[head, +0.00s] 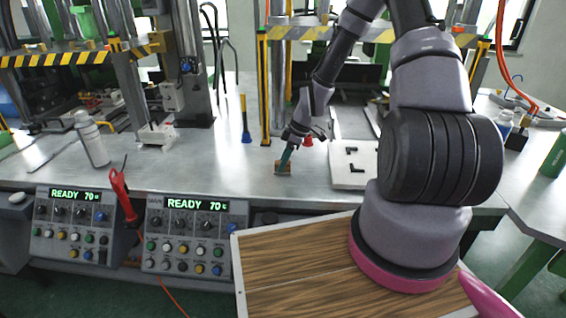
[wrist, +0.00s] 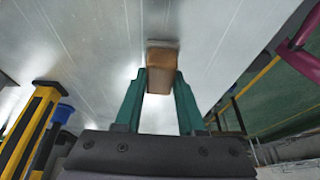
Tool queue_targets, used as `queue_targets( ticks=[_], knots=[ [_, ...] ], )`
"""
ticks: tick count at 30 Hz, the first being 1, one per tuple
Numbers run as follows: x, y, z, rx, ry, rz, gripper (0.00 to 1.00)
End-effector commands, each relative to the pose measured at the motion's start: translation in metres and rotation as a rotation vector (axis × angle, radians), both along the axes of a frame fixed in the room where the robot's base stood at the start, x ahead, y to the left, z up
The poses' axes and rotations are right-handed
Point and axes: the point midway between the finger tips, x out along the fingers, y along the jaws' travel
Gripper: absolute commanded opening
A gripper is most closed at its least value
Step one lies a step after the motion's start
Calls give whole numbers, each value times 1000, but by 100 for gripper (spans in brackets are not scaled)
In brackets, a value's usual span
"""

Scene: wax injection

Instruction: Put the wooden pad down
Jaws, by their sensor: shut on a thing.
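The wooden pad (head: 283,168) is a small brown block at the metal worktable's surface (head: 225,170) in the head view. It also shows in the wrist view (wrist: 160,72), between the green fingers. My gripper (head: 285,160) is shut on the pad, with one finger on each side. In the wrist view my gripper (wrist: 160,92) points at the metal surface, and the pad's far end is at or very close to it. I cannot tell whether the pad touches the table.
A white board with black marks (head: 352,165) lies right of the gripper. A small red object (head: 308,141) and a blue-based tool (head: 246,135) stand behind. A white bottle (head: 92,140) is at the left. Two control boxes (head: 190,238) line the front edge. The table left of the pad is clear.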

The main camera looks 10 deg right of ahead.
Motion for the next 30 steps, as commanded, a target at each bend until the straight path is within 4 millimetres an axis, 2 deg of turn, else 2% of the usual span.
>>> queue_targets(
  ticks=[1, 2, 3, 4, 13, 17, 30],
  knots=[
    [0, 0, -1, 0, 1, 0, 0],
    [0, 0, -1, 0, 0, 0, 46],
    [0, 0, -1, 0, 0, 0, 62],
    [0, 0, -1, 0, 0, 0, 69],
    [0, 0, 0, 0, 0, 0, 69],
    [1, -3, 8, 0, -3, 0, 69],
    [-8, -36, 89, -1, -4, -2, 69]
  ],
)
